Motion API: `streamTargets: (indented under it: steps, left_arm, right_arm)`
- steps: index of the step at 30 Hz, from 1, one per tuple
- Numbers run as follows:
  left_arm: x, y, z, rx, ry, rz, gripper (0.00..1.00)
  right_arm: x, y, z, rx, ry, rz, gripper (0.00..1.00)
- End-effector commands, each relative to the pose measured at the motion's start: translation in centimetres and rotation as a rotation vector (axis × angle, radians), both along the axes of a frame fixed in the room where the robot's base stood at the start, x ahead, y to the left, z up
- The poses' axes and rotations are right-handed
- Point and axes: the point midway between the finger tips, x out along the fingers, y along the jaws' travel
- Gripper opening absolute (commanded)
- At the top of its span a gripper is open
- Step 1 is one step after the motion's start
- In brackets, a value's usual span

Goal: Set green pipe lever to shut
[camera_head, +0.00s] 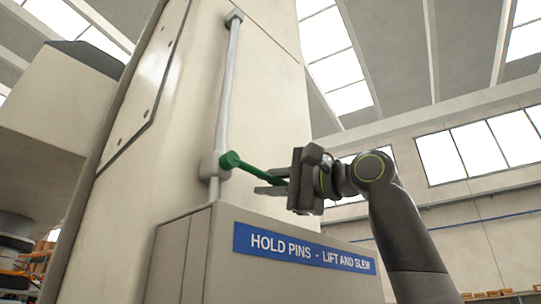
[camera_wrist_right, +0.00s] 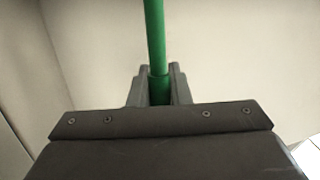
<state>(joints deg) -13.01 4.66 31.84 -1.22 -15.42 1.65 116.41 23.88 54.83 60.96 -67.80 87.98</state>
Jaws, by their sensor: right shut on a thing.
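The green pipe lever (camera_head: 252,167) is a thin rod with a round hub on a valve body (camera_head: 212,167), set in a vertical grey pipe (camera_head: 228,90). The lever points right and slightly down from its hub, across the pipe. My right gripper (camera_head: 272,184) is shut on the lever's outer end. In the right wrist view the green lever (camera_wrist_right: 154,40) runs up from between the two fingers (camera_wrist_right: 158,88). The lever's tip is hidden by the gripper. My left gripper is not in view.
A beige box (camera_head: 180,262) with a blue "HOLD PINS - LIFT AND SLEW" sign (camera_head: 305,250) stands just below the lever and gripper. The tall beige column (camera_head: 170,130) rises behind the pipe. Open air lies right of the column, above my right arm.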

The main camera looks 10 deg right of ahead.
Motion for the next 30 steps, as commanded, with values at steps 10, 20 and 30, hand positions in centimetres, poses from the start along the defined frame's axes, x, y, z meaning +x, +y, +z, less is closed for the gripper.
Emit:
streamTargets:
  steps: [10, 20, 30]
  left_arm:
    - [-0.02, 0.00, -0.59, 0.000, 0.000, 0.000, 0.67]
    - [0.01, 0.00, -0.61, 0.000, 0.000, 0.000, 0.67]
    - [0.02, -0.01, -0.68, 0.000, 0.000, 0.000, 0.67]
  right_arm:
    - [0.52, 0.06, -1.07, 0.007, 0.034, 0.001, 0.00]
    - [0.57, 0.08, -1.13, 0.007, 0.034, 0.001, 0.35]
    - [0.23, -0.12, -0.84, 0.011, 0.026, 0.000, 0.39]
